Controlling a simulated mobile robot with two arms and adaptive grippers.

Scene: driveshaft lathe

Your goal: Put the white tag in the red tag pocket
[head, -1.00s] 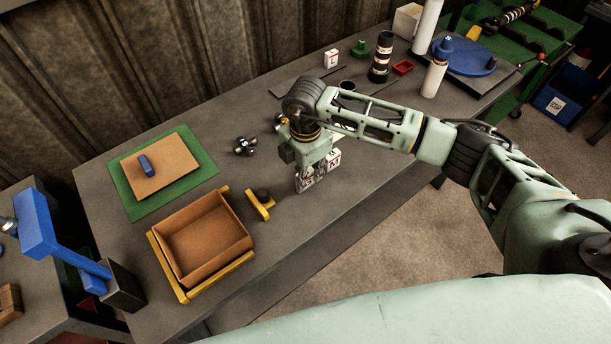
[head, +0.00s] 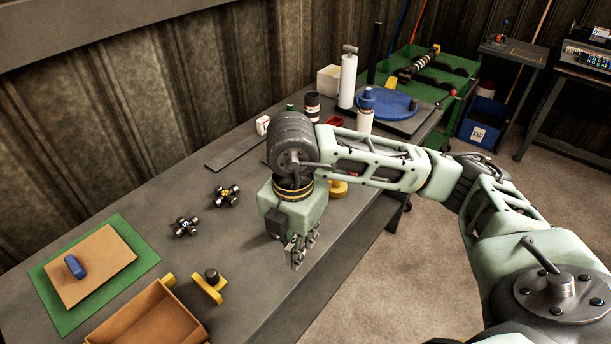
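A small red tray (head: 335,121), which may be the red tag pocket, sits at the back of the bench, partly hidden behind my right arm. I cannot make out a white tag for certain. A small white block (head: 262,125) with a red mark stands at the bench's back edge, left of the red tray. My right gripper (head: 298,262) points down over the front part of the bench, apart from the red tray. Its fingers are seen from the side, and I cannot tell whether they hold anything. My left gripper is out of view.
A green mat with a brown board (head: 90,270), a cardboard box (head: 150,318) and a yellow clamp (head: 209,287) lie at left. Two dark knobbed parts (head: 186,227) lie mid-bench. A white cylinder (head: 347,80) and blue disc (head: 390,104) stand at the back right.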

